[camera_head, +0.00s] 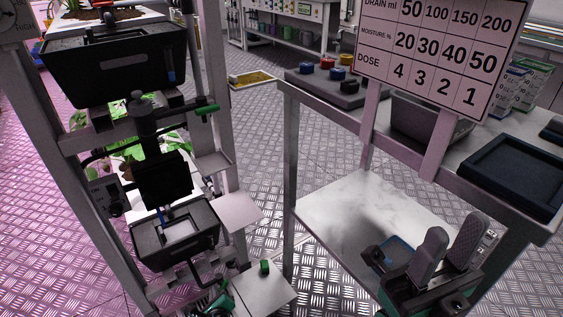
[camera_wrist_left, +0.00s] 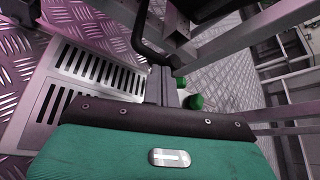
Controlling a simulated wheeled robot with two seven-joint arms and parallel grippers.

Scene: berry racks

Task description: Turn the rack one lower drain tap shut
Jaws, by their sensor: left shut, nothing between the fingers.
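A small green tap handle (camera_head: 264,267) sits on a pale plate at the bottom of the rack in the head view, and looks like the lower drain tap. Another green handle (camera_head: 207,109) is higher on the rack. My left gripper (camera_head: 219,300) is at the bottom edge of the head view, left of the lower handle and largely hidden. My right gripper (camera_head: 449,252) is open and empty above the bench's lower shelf.
The rack holds an upper black planter (camera_head: 115,70) and a lower black tray (camera_head: 150,250). A bench with a white lower shelf (camera_head: 350,205) stands at right, carrying a dose sign (camera_head: 440,50), coloured knobs (camera_head: 327,63) and a dark tray (camera_head: 510,175). A floor grate (camera_wrist_left: 95,67) lies below.

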